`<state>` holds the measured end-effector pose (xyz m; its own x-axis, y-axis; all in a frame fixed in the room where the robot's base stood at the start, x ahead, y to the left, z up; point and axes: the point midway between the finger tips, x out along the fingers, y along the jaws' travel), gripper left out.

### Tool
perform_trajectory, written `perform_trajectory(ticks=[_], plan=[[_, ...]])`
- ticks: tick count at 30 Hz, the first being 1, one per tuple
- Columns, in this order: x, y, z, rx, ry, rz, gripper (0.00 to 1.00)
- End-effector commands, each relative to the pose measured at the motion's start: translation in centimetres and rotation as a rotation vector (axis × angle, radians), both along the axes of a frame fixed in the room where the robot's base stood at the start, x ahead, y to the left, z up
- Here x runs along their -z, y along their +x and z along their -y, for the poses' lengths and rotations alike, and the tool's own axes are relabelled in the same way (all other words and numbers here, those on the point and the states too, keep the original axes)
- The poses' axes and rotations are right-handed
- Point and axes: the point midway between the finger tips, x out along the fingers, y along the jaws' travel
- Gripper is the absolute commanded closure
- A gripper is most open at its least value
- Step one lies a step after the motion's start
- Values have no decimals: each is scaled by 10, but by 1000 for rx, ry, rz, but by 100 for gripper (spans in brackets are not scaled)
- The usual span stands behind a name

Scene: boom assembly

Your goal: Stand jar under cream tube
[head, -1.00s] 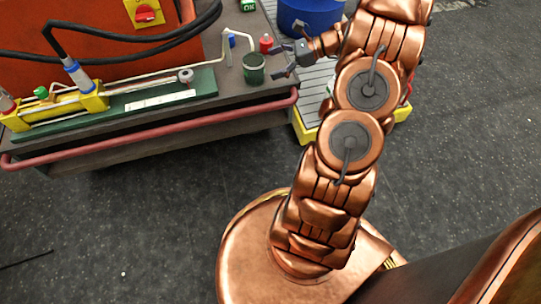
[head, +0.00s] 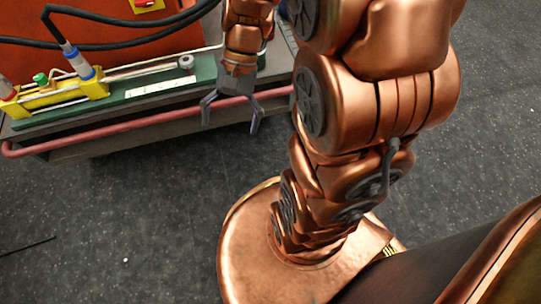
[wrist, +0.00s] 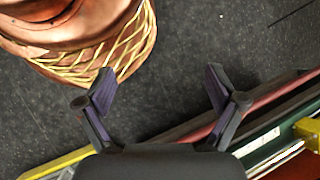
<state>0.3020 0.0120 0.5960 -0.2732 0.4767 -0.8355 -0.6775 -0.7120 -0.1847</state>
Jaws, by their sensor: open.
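My gripper (head: 231,126) hangs open and empty in front of the bench's red rail, fingers pointing down. The cream tube (head: 150,69) runs along the back of the bench fixture. Its right end is hidden behind my arm in the head view.
The red rail (head: 130,127) edges the bench front. A green board (head: 205,72) carries yellow blocks (head: 93,84) and a small grey round part (head: 186,62). Black hoses (head: 120,45) loop above, before an orange cabinet (head: 60,22).

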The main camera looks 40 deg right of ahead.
Motion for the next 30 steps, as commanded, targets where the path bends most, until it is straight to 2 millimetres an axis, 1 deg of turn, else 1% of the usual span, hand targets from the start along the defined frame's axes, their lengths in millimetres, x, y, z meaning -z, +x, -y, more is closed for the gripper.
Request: perform_trajectory(ticks=[1, 3, 9, 12, 15, 18, 21, 30], plan=[[-3, -15, -6, -74, -25, 15, 6], [-5, -33, -9, -171, -59, 34, 6], [-8, -82, -7, -444, -150, 90, 6], [-9, -100, -2, -564, -190, 118, 6], [-9, -114, 4, -656, -219, 138, 6], [-9, -122, 6, -717, -237, 150, 6], [-8, -125, 9, -745, -247, 156, 6], [-9, -125, 9, -750, -249, 157, 6]])
